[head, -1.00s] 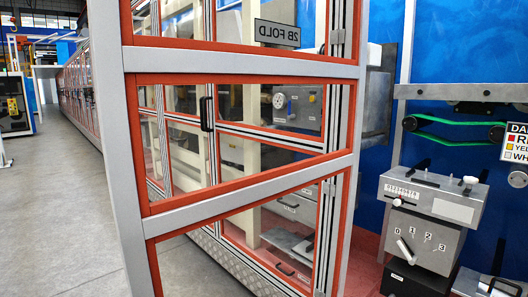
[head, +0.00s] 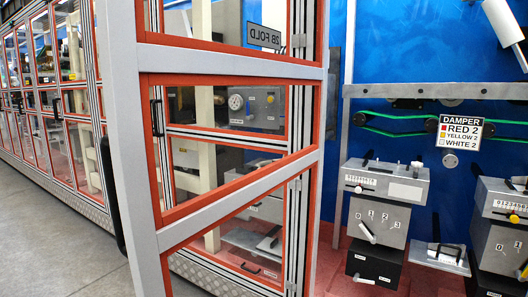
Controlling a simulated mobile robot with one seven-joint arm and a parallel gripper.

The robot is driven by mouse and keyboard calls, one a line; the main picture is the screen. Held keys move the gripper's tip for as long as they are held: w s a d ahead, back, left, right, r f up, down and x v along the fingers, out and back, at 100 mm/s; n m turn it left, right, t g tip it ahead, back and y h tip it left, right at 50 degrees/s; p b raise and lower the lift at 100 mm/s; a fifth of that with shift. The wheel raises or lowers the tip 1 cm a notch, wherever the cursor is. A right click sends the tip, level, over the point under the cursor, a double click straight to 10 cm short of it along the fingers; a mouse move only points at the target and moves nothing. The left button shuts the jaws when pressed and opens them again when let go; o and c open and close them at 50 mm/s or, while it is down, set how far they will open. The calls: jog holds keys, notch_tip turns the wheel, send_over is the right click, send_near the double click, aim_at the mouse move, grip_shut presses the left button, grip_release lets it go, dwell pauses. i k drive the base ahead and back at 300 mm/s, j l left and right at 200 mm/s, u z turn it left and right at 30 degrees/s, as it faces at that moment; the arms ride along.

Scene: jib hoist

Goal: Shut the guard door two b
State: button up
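Guard door 2B (head: 135,150) stands open in the head view, swung out toward me. A long black part, likely a handle (head: 112,195), shows beside the free edge. The bay to the right of the door is uncovered. My gripper is not in view.
A row of framed guard doors (head: 40,120) runs away to the left. Machine units with levers (head: 376,215), a DAMPER sign (head: 460,132) and a green belt (head: 395,131) are in the bay at right. Grey floor (head: 50,245) is clear at lower left.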

aim_at(133, 58)
jog(key=j+z, duration=0.25)
jog(key=j, duration=0.25)
jog(key=k+j+z, duration=0.2)
jog(key=j, duration=0.25)
jog(key=j+z, duration=0.45)
jog(key=j, duration=0.6)
jog(key=i+j+z, duration=0.1)
jog(key=j+z, duration=0.15)
jog(key=j, duration=0.25)
jog(key=j+z, duration=0.2)
jog(key=j, duration=0.3)
jog(key=i+j+z, duration=0.1)
jog(key=j, duration=0.2)
jog(key=i+j+z, duration=0.1)
jog(key=j, duration=0.2)
jog(key=i+j+z, duration=0.1)
jog(key=j, duration=0.2)
jog(key=k+j, duration=0.15)
jog(key=j, duration=0.2)
jog(key=k+j+z, duration=0.1)
jog(key=j, duration=0.25)
jog(key=k+j, duration=0.25)
jog(key=j+z, duration=0.05)
jog(key=j, duration=0.05)
